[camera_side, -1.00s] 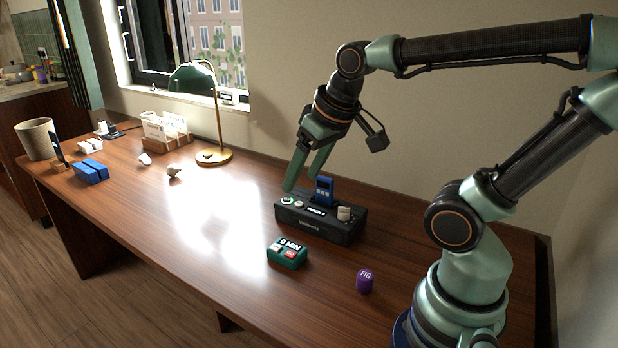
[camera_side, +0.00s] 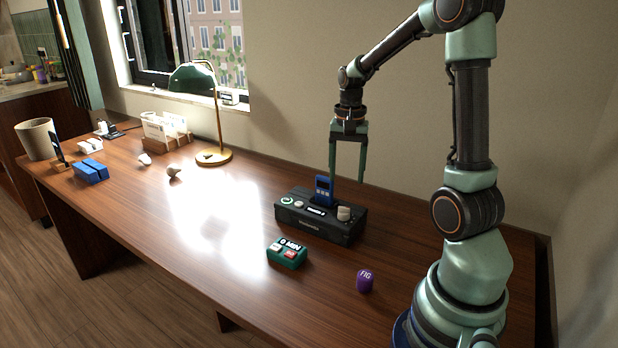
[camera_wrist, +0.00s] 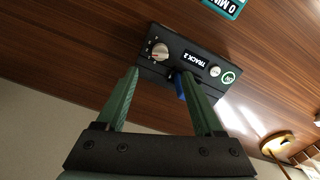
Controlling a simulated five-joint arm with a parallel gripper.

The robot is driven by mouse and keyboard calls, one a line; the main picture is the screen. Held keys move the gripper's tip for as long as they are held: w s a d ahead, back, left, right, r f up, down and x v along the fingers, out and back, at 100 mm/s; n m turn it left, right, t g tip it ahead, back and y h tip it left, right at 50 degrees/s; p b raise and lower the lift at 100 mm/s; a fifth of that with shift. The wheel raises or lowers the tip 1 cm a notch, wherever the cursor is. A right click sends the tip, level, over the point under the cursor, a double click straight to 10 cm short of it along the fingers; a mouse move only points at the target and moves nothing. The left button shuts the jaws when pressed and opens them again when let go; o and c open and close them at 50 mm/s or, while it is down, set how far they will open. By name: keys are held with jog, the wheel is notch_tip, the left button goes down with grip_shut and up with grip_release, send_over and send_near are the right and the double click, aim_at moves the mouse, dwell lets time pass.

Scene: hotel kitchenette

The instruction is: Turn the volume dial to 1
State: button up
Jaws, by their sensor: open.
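The black music box (camera_side: 320,222) stands on the wooden desk. On its top are a pale volume dial (camera_side: 344,213) at the right, a small display, a white knob and a green-ringed button at the left. In the wrist view the box (camera_wrist: 186,52) has a display reading "TRACK 2" and the dial (camera_wrist: 160,51) near one end; its setting is too small to read. A blue device (camera_side: 323,190) stands at the back of the box. My gripper (camera_side: 347,180) is open and empty, pointing down above and behind the box. Its fingers touch nothing I can make out.
A green lamp (camera_side: 192,78), a letter rack (camera_side: 166,132) and blue blocks (camera_side: 90,171) are farther left. The desk's middle is clear.

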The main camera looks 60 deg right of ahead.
aim_at(344, 207)
notch_tip(344, 207, down, 10)
jog(key=shift+f, duration=0.1)
dwell(0.4)
grip_shut()
